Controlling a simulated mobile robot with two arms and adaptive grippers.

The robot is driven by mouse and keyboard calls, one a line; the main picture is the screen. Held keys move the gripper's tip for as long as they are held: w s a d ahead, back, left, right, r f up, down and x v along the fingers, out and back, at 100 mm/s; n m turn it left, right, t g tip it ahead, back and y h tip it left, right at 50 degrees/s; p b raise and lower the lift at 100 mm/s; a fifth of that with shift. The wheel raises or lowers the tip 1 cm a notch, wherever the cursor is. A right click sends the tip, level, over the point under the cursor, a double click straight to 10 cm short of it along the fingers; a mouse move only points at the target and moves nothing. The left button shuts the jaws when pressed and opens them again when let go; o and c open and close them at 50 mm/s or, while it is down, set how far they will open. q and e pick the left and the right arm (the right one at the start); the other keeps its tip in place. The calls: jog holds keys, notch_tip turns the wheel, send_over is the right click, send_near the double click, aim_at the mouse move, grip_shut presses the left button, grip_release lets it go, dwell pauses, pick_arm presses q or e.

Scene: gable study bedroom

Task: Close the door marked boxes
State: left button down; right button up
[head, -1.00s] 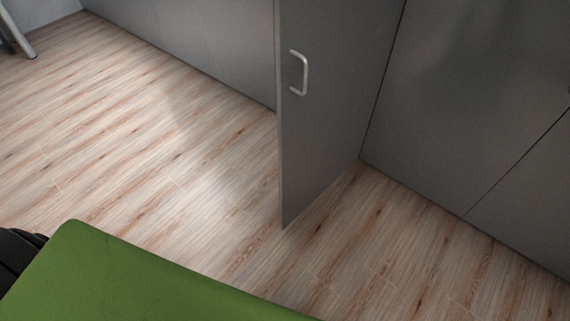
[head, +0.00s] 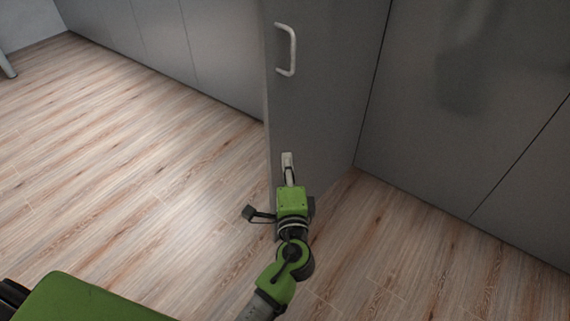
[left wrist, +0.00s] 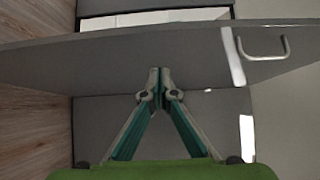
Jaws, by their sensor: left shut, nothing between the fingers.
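A grey door (head: 325,110) stands open, sticking out from the grey cabinet front, with a pale bar handle (head: 287,50) near its free edge. I can read no marking on it. My left gripper (head: 288,162) is at the handle-side face of the door, low and below the handle. In the left wrist view, the shut, empty fingertips (left wrist: 159,76) are at the door panel (left wrist: 120,50), with the handle (left wrist: 265,48) to their right. I cannot tell whether they touch the panel. My right gripper is out of view.
Grey cabinet fronts (head: 460,110) run along the right, and more grey panels (head: 165,45) stand behind the door. The wood-look floor (head: 130,170) is clear at the left. In the left wrist view, a pale shelf-like surface (left wrist: 155,19) shows beyond the door.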

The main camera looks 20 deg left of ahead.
pick_arm(q)
send_near(274, 128)
jog(key=w+d, duration=0.1)
jog(key=w, duration=0.3)
jog(key=shift+w+a+r, duration=0.1)
jog(key=shift+w+a, duration=0.15)
jog(key=shift+a, duration=0.25)
jog(key=shift+w+a+r, duration=0.15)
jog(key=shift+w+a, duration=0.1)
jog(key=shift+a, duration=0.2)
jog(key=shift+w+a, duration=0.2)
jog(key=shift+a, duration=0.35)
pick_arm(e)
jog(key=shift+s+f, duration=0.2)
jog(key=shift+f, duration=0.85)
